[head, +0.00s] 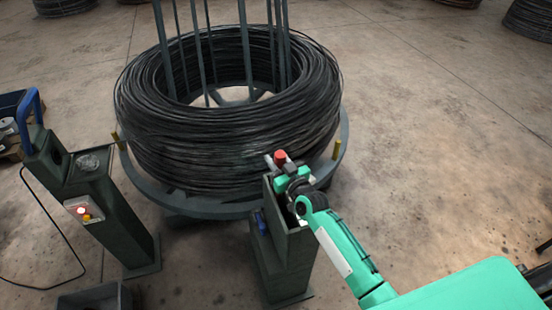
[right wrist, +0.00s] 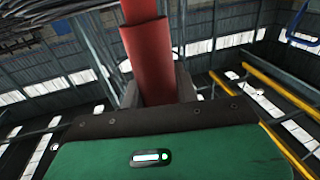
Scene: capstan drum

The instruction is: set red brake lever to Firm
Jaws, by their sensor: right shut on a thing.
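The red brake lever (head: 280,157) stands at the top of the dark grey post (head: 285,250) in front of the coil, with its red end showing. In the right wrist view the red lever (right wrist: 147,60) rises as a thick bar just beyond the green gripper body. My right gripper (head: 281,168) is shut on the lever, reaching in from the lower right. The gripper and wrist hide the lever's lower part and the post's top. I cannot read any setting mark. My left gripper is in neither view.
A large coil of black wire (head: 210,145) sits on a round stand with uprights, close behind the post. A second post (head: 115,215) with a blue handle and lit buttons stands at left. A blue part (head: 260,222) is on the near post's side. The floor at right is mostly clear.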

